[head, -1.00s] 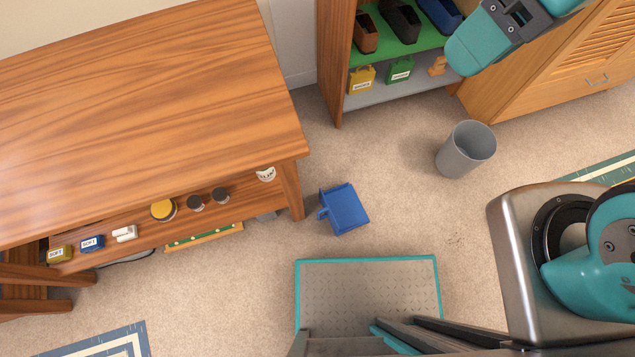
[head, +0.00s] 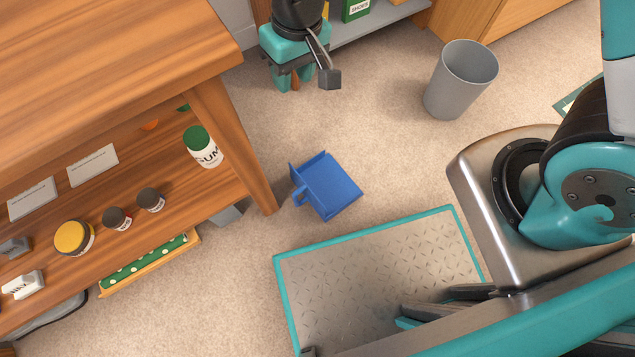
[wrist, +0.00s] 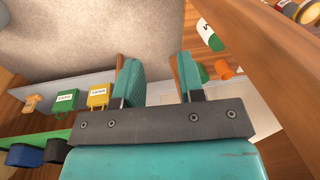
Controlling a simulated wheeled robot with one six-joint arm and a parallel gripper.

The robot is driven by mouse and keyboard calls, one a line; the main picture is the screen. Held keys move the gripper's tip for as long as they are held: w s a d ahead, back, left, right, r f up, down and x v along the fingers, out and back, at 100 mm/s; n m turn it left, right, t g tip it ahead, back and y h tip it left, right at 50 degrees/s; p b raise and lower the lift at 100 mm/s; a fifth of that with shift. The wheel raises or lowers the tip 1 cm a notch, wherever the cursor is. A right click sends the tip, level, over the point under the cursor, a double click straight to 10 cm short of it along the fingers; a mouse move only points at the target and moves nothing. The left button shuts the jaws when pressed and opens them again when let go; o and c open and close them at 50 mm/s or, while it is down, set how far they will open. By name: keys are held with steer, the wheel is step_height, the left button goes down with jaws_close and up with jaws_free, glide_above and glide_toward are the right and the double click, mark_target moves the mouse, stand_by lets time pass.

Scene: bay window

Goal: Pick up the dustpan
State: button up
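The blue dustpan (head: 335,188) lies on the carpet in the head view, between the wooden table's leg and the metal plate with the teal rim. Its short handle points to the left, toward the table leg. My gripper (head: 294,82) is above and beyond the dustpan in the head view, apart from it. In the wrist view my gripper (wrist: 158,75) has its two teal fingers spread with a clear gap and nothing held. The dustpan does not show in the wrist view.
A grey bin (head: 460,82) stands on the carpet at the right. The wooden table (head: 100,70) has a lower shelf with jars and boxes, and its leg (head: 235,145) is near the dustpan. My metal plate (head: 380,285) lies in front. Carpet between dustpan and bin is clear.

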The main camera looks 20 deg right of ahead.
mark_target(300, 179)
steer(key=shift+h, duration=0.8)
steer(key=f+b, duration=0.8)
steer(key=f, duration=0.7)
steer(key=a+f+b, duration=0.1)
steer(key=f+b, duration=0.7)
steer(key=f, duration=0.8)
steer(key=f+b, duration=0.8)
steer(key=f, duration=0.7)
steer(key=shift+s+a+f, duration=0.15)
steer(key=shift+a+f, duration=0.05)
steer(key=shift+a, duration=0.1)
steer(key=shift+r, duration=0.1)
jaws_close()
